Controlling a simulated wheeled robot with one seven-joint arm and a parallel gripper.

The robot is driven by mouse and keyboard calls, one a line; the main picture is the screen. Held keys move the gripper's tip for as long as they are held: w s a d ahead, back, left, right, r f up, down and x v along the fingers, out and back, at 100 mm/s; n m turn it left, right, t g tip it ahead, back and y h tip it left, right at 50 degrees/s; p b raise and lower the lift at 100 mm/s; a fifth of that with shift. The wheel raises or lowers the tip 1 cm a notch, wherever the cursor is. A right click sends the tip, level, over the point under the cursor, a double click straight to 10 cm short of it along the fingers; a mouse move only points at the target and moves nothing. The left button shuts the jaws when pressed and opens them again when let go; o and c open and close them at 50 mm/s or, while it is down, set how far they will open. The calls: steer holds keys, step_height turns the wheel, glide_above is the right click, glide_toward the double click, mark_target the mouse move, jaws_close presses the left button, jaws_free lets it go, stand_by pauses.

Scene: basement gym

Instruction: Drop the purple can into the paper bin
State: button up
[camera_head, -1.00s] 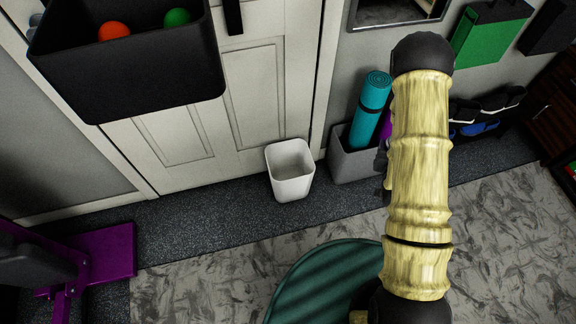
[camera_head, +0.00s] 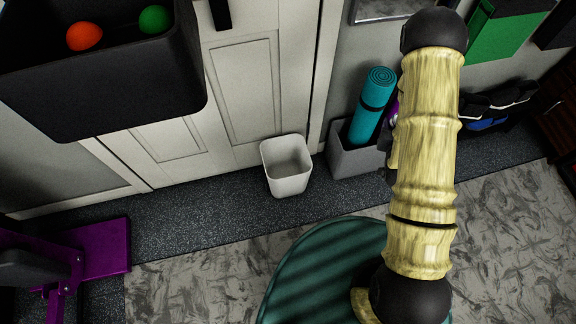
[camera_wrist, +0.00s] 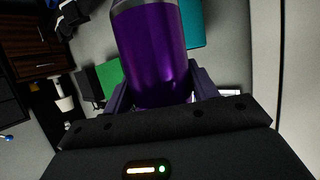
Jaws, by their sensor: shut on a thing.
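The purple can (camera_wrist: 155,50) fills the upper middle of the wrist view, held between the two fingers of my gripper (camera_wrist: 160,88). My gripper is shut on it. In the head view only a small purple patch shows at the left edge of my arm; the arm hides most of the can and gripper. The paper bin (camera_head: 287,182) is a small white open container on the dark floor strip by the white door. Its visible inside looks empty. In the head view my arm is to the right of the bin.
A grey box (camera_head: 352,162) with a rolled teal mat (camera_head: 371,108) stands right of the bin. A black wall bin (camera_head: 105,90) with an orange and a green ball is at upper left. Purple equipment (camera_head: 100,250) is at lower left. Floor in front of the bin is clear.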

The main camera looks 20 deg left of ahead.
steer(key=w+a+f+n+g+y+b, duration=0.1)
steer(key=a+f+n+y+b, duration=0.3)
steer(key=a+f+b, duration=0.8)
steer(key=w+a+f+n+g+y+b, duration=0.2)
steer(key=a+f+n+y+b, duration=0.3)
steer(key=a+f+b, duration=0.8)
steer(key=a+g, duration=0.1)
steer(key=a, duration=0.7)
steer(key=shift+w+a+f+y, duration=0.15)
steer(key=shift+w+f+y, duration=0.15)
steer(key=shift+f, duration=0.1)
step_height(320, 180, down, 6)
steer(key=b, duration=0.4)
steer(key=shift+s+b, duration=0.15)
steer(key=shift+b, duration=0.2)
